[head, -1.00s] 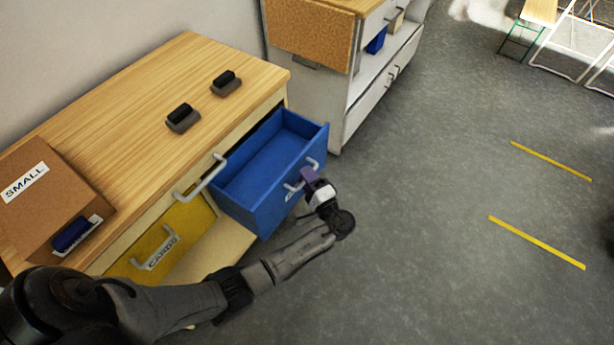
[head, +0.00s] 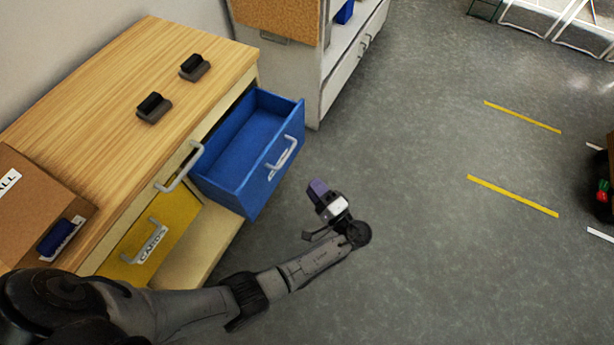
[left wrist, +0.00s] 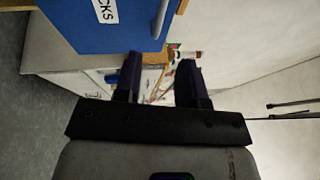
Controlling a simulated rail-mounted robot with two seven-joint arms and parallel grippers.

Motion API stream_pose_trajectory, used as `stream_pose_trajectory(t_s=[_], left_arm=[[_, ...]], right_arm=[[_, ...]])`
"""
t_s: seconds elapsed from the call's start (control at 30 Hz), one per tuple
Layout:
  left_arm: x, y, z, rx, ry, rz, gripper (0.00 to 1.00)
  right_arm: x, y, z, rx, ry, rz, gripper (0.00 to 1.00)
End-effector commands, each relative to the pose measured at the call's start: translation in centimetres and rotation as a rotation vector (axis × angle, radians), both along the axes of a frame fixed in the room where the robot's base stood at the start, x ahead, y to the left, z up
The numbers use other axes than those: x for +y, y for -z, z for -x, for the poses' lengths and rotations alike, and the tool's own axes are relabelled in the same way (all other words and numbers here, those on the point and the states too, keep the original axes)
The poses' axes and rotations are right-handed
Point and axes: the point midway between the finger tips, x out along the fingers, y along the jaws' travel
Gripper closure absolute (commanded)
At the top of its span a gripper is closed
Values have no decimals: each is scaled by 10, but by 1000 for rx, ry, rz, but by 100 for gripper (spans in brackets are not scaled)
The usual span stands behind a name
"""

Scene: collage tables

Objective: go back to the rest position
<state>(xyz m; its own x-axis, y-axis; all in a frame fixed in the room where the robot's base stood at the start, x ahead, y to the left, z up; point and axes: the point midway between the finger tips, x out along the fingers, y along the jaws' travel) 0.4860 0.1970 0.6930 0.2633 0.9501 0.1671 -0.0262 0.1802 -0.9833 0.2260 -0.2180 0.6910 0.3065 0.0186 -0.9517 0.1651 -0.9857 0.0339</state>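My left gripper (head: 318,188) hangs over the open floor, to the right of the open blue drawer (head: 287,170) and apart from its handle (head: 284,154). In the left wrist view its two dark fingers (left wrist: 160,78) stand apart with nothing between them, so it is open and empty. The blue drawer front also shows in the left wrist view (left wrist: 105,35), beyond the fingers at the upper left. My right gripper is not in view.
The wooden-topped cabinet (head: 120,75) carries two dark blocks and a cardboard box (head: 35,200). A yellow drawer (head: 150,240) labelled CARDS is below. A white cabinet (head: 290,75) stands behind.

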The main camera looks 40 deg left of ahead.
Motion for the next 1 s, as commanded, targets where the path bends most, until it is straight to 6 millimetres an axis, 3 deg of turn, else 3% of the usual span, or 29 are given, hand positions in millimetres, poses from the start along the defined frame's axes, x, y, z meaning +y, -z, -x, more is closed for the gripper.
stream_pose_trajectory(t_s=[0.2, 0.83, 1.0], left_arm=[[-9, 1, 2, -1, 0, -1, 63], [-9, 2, 1, 12, 5, -3, 63], [-7, 22, -1, 76, 7, 144, 63]], right_arm=[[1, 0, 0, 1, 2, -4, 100], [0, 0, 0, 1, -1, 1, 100], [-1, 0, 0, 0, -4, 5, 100]])
